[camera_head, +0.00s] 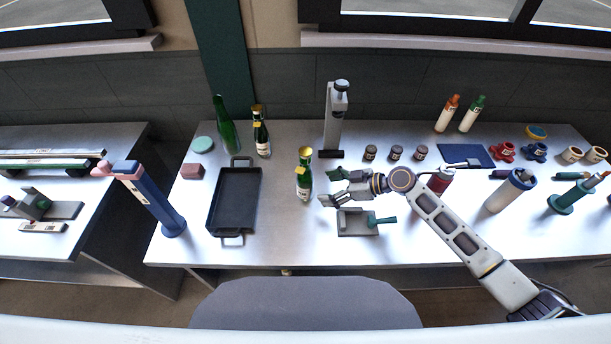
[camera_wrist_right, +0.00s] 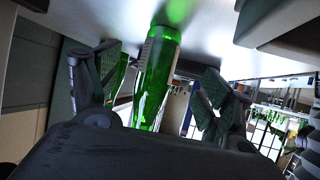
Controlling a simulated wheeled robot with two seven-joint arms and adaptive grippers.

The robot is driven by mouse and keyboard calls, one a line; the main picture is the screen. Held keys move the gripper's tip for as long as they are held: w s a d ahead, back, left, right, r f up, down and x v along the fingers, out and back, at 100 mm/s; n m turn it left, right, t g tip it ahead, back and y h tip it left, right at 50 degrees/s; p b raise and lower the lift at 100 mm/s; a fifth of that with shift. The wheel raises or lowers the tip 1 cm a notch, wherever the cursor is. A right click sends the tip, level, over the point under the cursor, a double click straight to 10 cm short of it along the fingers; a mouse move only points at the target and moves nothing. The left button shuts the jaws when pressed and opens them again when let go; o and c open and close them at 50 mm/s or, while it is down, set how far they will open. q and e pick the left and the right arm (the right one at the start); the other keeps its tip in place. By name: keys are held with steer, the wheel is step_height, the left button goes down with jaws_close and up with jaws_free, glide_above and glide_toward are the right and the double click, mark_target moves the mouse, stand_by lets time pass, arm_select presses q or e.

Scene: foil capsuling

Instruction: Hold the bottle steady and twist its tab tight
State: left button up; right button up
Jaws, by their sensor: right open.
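A green bottle (camera_head: 304,185) with a pale label and a yellow-gold top (camera_head: 305,153) stands upright near the middle of the table. My right gripper (camera_head: 327,187) is open, just right of this bottle, with its fingers pointing towards it. In the right wrist view the green bottle (camera_wrist_right: 155,85) shows between the two spread fingers (camera_wrist_right: 158,92), with visible gaps on both sides. Its top is not clear in that view. No separate tab can be made out on the gold top. My left gripper is not in view.
A second gold-topped bottle (camera_head: 262,135) and a plain green bottle (camera_head: 227,128) stand behind, left. A black tray (camera_head: 236,200) lies left of the bottle. A grey fixture (camera_head: 352,224) sits below my right gripper. A tall grey stand (camera_head: 334,125) and several dark jars (camera_head: 396,154) are behind.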

mark_target(308, 189)
steer(key=x, duration=0.4)
steer(key=shift+b+x, duration=0.7)
steer(key=shift+x, duration=0.2)
steer(key=shift+b+x, duration=0.7)
steer(key=shift+x, duration=0.35)
steer(key=c, duration=1.5)
steer(key=shift+o, duration=0.2)
